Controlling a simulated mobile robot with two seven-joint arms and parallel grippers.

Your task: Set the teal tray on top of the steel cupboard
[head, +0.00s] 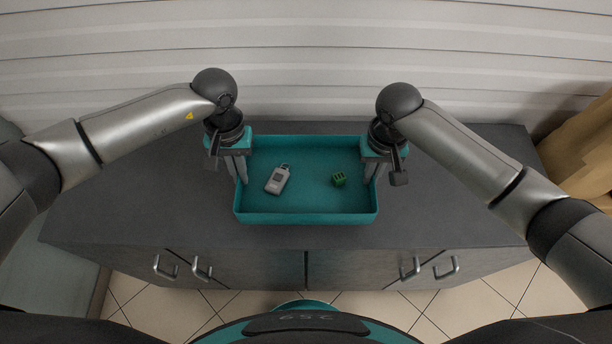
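The teal tray (305,217) is level over the steel cupboard's dark grey top (180,205), near its middle. It looks to rest on the top, though a small gap under it cannot be ruled out. A grey handheld device (277,180) and a small green block-like part (339,179) lie inside the tray. My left gripper (239,172) is at the tray's left wall, fingers on either side of it and seemingly closed on it. My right gripper (372,172) is likewise at the right wall, its fingertips partly hidden.
The cupboard front has several doors with bar handles (202,271) facing me. A pale slatted wall (305,50) stands behind it. A brown cardboard-like object (585,150) is at the far right. The cupboard top is bare to the left and right of the tray.

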